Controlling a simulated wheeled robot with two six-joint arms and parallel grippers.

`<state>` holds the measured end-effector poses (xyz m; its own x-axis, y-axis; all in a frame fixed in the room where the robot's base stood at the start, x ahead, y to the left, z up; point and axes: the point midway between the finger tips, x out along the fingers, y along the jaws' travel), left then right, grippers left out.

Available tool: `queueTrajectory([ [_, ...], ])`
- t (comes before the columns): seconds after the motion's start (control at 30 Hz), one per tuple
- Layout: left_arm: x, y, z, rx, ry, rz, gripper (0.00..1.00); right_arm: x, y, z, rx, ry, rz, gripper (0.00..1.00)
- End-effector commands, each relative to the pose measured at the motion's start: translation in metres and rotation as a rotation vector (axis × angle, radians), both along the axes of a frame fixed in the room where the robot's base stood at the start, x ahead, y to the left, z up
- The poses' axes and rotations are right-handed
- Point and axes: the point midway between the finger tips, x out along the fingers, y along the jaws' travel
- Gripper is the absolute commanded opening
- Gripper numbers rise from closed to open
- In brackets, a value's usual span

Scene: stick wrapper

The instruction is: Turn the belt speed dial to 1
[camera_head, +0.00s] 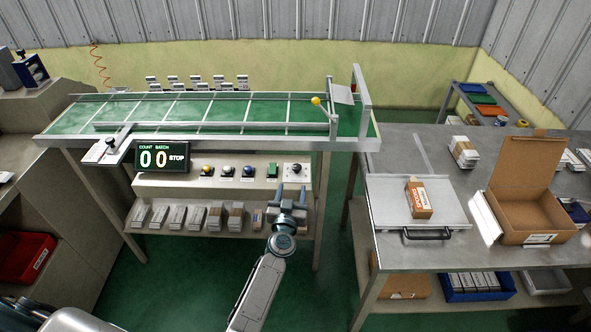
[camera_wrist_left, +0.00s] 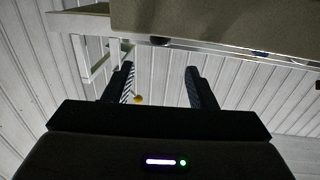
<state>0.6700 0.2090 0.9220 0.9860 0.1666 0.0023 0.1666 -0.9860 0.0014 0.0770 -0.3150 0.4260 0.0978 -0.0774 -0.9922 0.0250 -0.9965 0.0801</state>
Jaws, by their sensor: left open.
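A control panel (camera_head: 160,186) below the green conveyor belt (camera_head: 190,114) carries a row of buttons. A white plate with a small dark knob (camera_head: 296,167), which looks like the dial, is at its right end. The knob's setting is too small to read. My left gripper (camera_head: 292,191) is open and empty just below and in front of this knob, apart from it as far as I can tell. In the left wrist view its two fingers (camera_wrist_left: 158,85) stand apart with nothing between them. A small dark round part (camera_wrist_left: 160,41) shows above them at the panel's edge. My right gripper is out of view.
A display (camera_head: 163,156) reads "00" and "STOP". Several buttons sit left of the knob, a green one (camera_head: 272,170) closest. Small boxes (camera_head: 190,217) stand on the shelf below. To the right, a metal table (camera_head: 445,256) holds an open carton (camera_head: 535,205) and an orange box (camera_head: 418,200).

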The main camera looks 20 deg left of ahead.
Motion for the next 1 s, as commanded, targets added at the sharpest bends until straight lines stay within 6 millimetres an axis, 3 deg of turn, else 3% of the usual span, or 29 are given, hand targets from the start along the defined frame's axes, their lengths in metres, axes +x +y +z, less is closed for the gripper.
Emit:
queueTrajectory([
  [0.3,0.060,0.010,-0.002,0.003,-0.001,0.000,0.51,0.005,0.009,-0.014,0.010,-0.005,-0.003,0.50],
  [0.5,0.084,0.014,-0.002,0.001,0.000,0.000,0.51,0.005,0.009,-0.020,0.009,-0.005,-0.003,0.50],
  [0.9,0.091,0.016,-0.001,0.001,0.001,-0.001,0.51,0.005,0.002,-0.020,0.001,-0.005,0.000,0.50],
  [1.0,0.090,0.015,-0.001,0.001,0.001,-0.001,0.31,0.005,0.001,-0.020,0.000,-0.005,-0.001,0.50],
])
